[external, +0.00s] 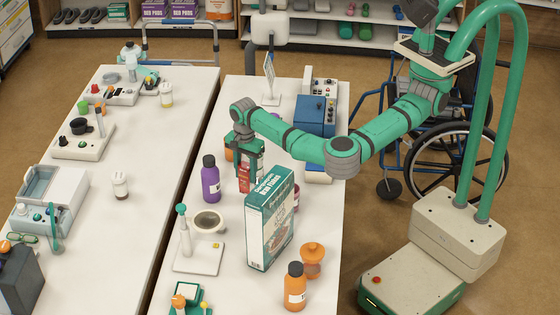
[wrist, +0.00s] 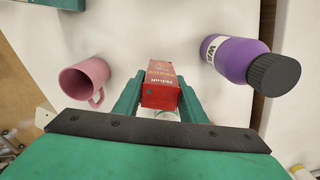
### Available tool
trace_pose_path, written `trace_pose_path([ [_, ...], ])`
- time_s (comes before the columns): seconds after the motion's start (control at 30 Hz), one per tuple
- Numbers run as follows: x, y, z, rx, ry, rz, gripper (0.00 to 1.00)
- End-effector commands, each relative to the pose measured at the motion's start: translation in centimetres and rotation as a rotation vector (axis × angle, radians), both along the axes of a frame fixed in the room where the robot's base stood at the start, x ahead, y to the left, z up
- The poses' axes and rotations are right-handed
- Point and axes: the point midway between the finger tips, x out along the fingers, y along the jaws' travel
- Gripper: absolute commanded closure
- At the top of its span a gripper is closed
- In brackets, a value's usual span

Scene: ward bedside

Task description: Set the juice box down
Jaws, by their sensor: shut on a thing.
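The red juice box (external: 243,177) is between the fingers of my gripper (external: 250,172) over the right-hand white table. In the wrist view the red box (wrist: 160,90) sits upright between both green fingers (wrist: 160,98), which close on its sides. The tall teal-and-white carton in front hides part of the gripper area in the external view. I cannot tell whether the box's base touches the table.
A purple bottle (external: 210,180) stands just left of my gripper. The teal-and-white carton (external: 270,222) stands close in front. A pink mug (wrist: 84,78) lies left in the wrist view. An orange bottle (external: 294,288) stands near the front; a blue device (external: 315,116) stands behind.

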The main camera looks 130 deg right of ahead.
Motion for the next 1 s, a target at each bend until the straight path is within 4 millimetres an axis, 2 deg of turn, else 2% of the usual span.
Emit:
trace_pose_path([
  [0.17, 0.6, -0.3, -0.8, 0.001, -0.001, 0.002, 0.90],
  [0.4, 0.6, -0.3, -3.7, 0.001, -0.001, 0.002, 0.90],
  [0.77, 0.6, -0.3, -4.1, 0.000, 0.001, 0.002, 0.90],
  [0.8, 0.6, -0.3, -4.1, 0.001, 0.000, 0.002, 0.58],
  [0.87, 0.6, -0.3, -4.1, 0.001, 0.000, 0.002, 0.44],
  [1.0, 0.6, -0.3, -4.1, 0.001, 0.000, 0.002, 0.44],
])
